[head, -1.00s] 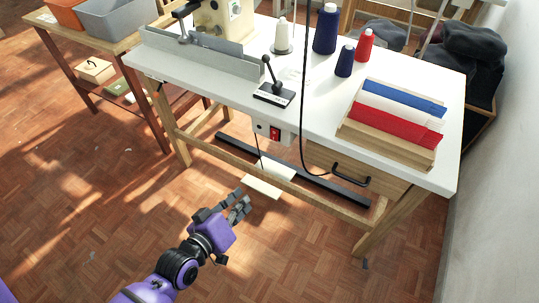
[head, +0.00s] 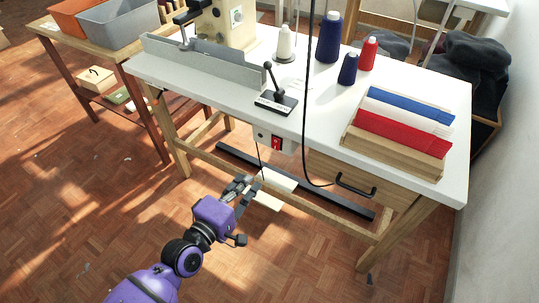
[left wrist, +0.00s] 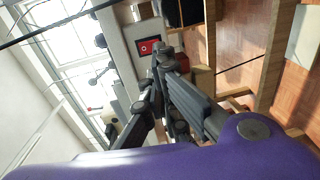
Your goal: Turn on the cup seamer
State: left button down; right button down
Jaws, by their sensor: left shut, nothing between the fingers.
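The cup seamer (head: 222,22) is a cream machine head at the back of a white table, cut off by the top of the head view. A red switch (head: 276,143) on a small pale box hangs under the table's front edge. The red switch also shows in the left wrist view (left wrist: 150,46), beyond the fingertips. My left gripper (head: 247,184) is shut and empty, below and to the left of the switch, apart from it. Its fingers (left wrist: 160,70) also show in the left wrist view. My right gripper is not in view.
A black lever on a base (head: 276,100) stands on the white table (head: 210,88). A black cable (head: 304,120) hangs down the table front, right of the switch. A pale pedal (head: 272,190) and dark bar lie below. A drawer with a black handle (head: 355,186) is at right.

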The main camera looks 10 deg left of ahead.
pick_arm(q)
jog(key=b, duration=0.1)
send_near(276, 148)
jog(key=x, duration=0.5)
jog(key=shift+w+a+f, duration=0.1)
jog(key=shift+w+f, duration=0.1)
jog(key=shift+f, duration=0.2)
jog(key=shift+w+d+f, duration=0.1)
jog(key=shift+w+d, duration=0.15)
jog(key=shift+w, duration=0.45)
jog(key=shift+w+d+f+b, duration=0.1)
jog(key=shift+w+f+b, duration=0.05)
jog(key=shift+w+b, duration=0.2)
